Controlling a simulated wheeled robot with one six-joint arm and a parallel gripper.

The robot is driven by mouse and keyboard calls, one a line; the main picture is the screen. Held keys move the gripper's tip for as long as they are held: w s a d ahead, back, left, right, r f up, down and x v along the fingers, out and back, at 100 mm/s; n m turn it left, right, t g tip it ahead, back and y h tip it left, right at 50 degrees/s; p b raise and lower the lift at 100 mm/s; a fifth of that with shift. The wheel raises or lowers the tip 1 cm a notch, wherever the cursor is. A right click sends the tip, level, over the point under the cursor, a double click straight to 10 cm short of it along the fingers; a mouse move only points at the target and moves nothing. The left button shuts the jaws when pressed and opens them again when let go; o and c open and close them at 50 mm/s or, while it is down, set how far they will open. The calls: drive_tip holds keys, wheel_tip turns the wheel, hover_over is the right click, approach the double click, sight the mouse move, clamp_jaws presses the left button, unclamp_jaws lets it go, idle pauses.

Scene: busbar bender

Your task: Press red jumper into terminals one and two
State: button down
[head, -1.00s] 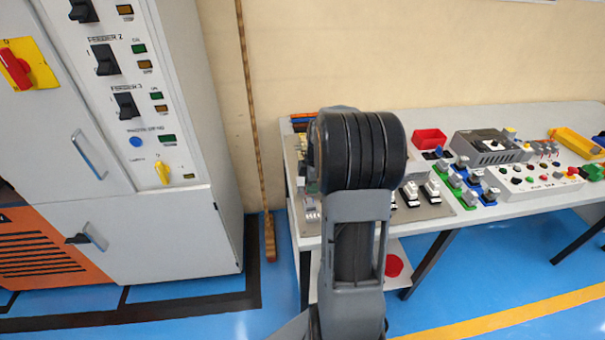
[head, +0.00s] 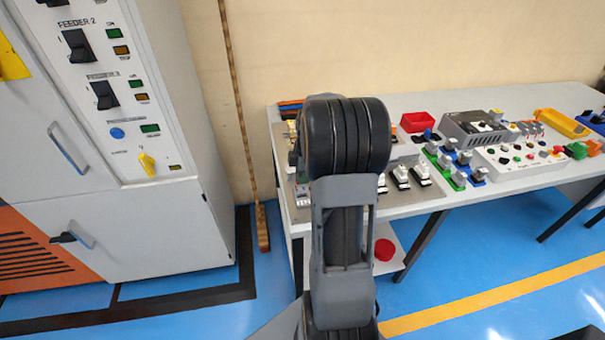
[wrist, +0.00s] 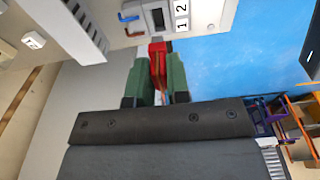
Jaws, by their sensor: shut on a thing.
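The red jumper (wrist: 158,64) shows in the wrist view between the two green fingers of my gripper (wrist: 158,80). My gripper is shut on it. The jumper's far end lies close to the edge of a pale terminal unit (wrist: 146,36) with labels "1" and "2" (wrist: 181,16); I cannot tell whether they touch. An orange and a blue wire piece (wrist: 130,17) stand on that unit to the left of the labels. In the head view my arm hides the gripper, the jumper and the terminals.
The workbench (head: 410,214) carries a red bin (head: 417,122), white switches (head: 400,177), a push-button box (head: 520,160) and a yellow tray (head: 562,123). A grey cabinet (head: 130,235) stands at the left, with a broom (head: 262,228) between it and the bench.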

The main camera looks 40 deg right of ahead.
drive_tip(key=shift+f+b, duration=1.15)
drive_tip(key=shift+f, duration=0.65)
drive_tip(key=shift+f+b, duration=1.15)
drive_tip(key=shift+f, duration=0.1)
idle(0.5)
drive_tip(key=c, duration=1)
unclamp_jaws()
drive_tip(key=r, duration=0.4)
drive_tip(key=d+r, duration=0.1)
drive_tip(key=r, duration=0.4)
drive_tip(key=r+p, duration=0.1)
drive_tip(key=r, duration=0.3)
drive_tip(key=shift+s+d+r, duration=0.3)
drive_tip(key=shift+s+r, duration=0.05)
